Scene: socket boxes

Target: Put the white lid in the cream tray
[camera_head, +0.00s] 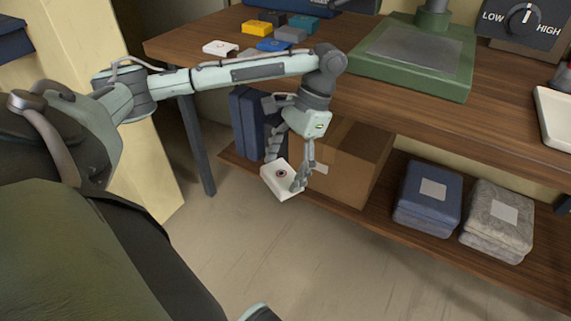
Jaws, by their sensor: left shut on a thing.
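My left gripper (286,178) points down in front of the table and is shut on a white, flat, square-edged piece with a round dark spot on top, which looks like the white lid (283,187). The lid is tilted and held in the air over the floor, below the tabletop's height in the picture. The fingers cover part of its sides. The cream tray (541,108) stands on the tabletop at the right edge of the picture, partly cut off, far from the gripper. My right gripper is not in view.
Several small coloured pieces, among them a yellow one (256,27) and another white one (220,48), lie at the table's back left. A green-based press (452,88) stands mid-table. A cardboard box (345,160) and folded cloths (427,198) fill the lower shelf (385,222).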

